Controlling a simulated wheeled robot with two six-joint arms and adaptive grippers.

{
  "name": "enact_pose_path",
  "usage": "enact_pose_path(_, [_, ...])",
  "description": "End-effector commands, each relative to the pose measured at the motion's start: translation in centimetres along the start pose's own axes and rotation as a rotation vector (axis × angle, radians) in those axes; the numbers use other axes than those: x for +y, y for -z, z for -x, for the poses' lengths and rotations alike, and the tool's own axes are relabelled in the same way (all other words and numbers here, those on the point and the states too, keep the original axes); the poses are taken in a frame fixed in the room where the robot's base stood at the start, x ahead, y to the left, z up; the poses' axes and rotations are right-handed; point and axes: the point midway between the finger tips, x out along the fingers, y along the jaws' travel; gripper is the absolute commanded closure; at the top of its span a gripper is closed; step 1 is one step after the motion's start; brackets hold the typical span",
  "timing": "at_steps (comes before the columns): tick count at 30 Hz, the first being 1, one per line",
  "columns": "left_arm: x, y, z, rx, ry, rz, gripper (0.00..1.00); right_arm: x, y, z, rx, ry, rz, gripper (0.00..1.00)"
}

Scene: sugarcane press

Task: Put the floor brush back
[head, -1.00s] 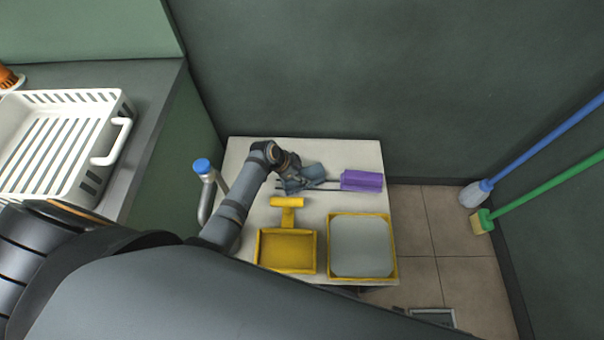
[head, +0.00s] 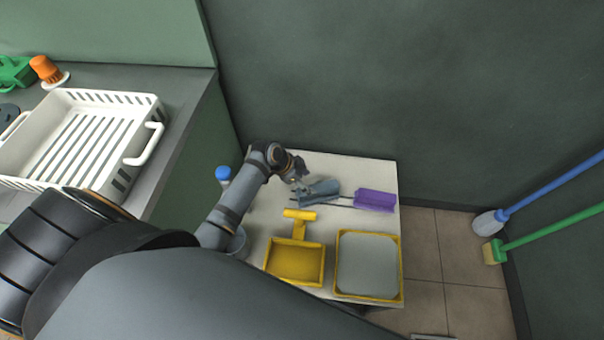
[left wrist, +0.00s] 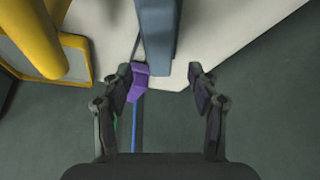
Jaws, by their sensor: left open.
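A brush with a purple head (head: 374,200) and a thin dark rod lies on the small white table. A blue-grey piece (head: 320,193) lies beside the rod, to the left of the purple head; I cannot tell whether they are joined. In the left wrist view the blue-grey piece (left wrist: 158,28) and the purple head (left wrist: 139,80) show ahead of my fingers. My left gripper (head: 299,184) is open and empty, just left of the blue-grey piece. In the left wrist view its fingertips (left wrist: 160,80) are wide apart. My right gripper is out of view.
A yellow dustpan (head: 295,262) and a yellow-rimmed tray (head: 402,270) fill the table front. A white slatted basket (head: 150,145) sits on the left counter. Blue-handled (head: 550,185) and green-handled (head: 555,228) long brushes lean at the right wall.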

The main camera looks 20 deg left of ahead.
Motion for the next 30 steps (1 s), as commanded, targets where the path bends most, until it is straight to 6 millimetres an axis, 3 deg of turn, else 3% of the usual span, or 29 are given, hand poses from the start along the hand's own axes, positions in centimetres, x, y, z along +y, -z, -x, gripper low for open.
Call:
enact_pose_path(1, [0.0,0.0,1.4,-0.003,0.002,-0.002,0.4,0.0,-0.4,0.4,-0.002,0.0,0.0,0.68])
enact_pose_path(6, [0.0,0.0,3.7,-0.001,0.0,0.0,0.4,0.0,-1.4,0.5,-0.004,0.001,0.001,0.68])
enact_pose_path(25, [0.0,0.0,4.3,0.0,-0.001,0.0,0.4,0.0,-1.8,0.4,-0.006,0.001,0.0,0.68])
enact_pose_path(28, [0.0,0.5,5.2,0.0,-0.001,0.0,0.4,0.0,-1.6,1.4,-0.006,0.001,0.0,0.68])
enact_pose_path(30, [0.0,1.4,6.7,0.0,-0.001,0.0,0.4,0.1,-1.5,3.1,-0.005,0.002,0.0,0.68])
